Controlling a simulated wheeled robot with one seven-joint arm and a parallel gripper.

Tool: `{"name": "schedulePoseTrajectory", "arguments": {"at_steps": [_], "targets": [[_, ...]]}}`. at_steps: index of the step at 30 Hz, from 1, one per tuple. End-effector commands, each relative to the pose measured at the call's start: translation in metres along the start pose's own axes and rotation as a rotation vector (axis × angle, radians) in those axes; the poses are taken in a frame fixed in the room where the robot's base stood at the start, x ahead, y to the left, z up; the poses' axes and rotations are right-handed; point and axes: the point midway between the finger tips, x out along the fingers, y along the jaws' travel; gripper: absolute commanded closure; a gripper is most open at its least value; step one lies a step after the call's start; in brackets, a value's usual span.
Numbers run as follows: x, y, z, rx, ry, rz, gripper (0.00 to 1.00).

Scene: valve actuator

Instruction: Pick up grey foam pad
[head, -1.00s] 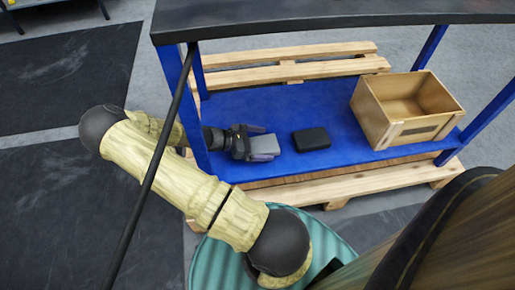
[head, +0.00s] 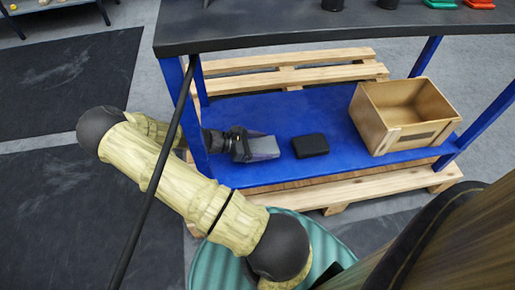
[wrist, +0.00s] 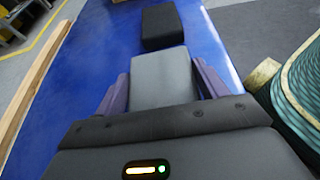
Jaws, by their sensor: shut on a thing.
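The grey foam pad (head: 262,148) is a small grey block over the blue lower shelf, left of centre in the head view. In the wrist view the grey foam pad (wrist: 161,78) sits between the two fingers of my gripper (wrist: 162,88). In the head view my gripper (head: 240,148) reaches in from the left and is shut on the pad. I cannot tell whether the pad still touches the shelf. The far finger is partly hidden in the head view.
A black pad (head: 310,145) lies just right of the grey one. A wooden box (head: 402,115) stands at the shelf's right end. The blue shelf (head: 300,112) has blue legs and a dark tabletop (head: 300,28) above it. A wooden pallet (head: 385,185) is underneath.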

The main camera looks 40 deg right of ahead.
Motion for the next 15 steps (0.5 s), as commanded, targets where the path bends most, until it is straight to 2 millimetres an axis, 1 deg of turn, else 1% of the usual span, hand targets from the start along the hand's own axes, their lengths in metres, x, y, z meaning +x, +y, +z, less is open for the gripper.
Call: {"name": "schedulePoseTrajectory", "arguments": {"at_steps": [1, 6, 10, 15], "targets": [[-0.006, 0.000, 0.014, 0.002, 0.001, 0.000, 0.50], [-0.019, 0.000, 0.045, 0.001, 0.002, 0.000, 0.50], [-0.026, 0.000, 0.062, 0.001, 0.002, 0.000, 0.50], [-0.029, 0.000, 0.071, 0.000, 0.000, 0.000, 0.50]]}}
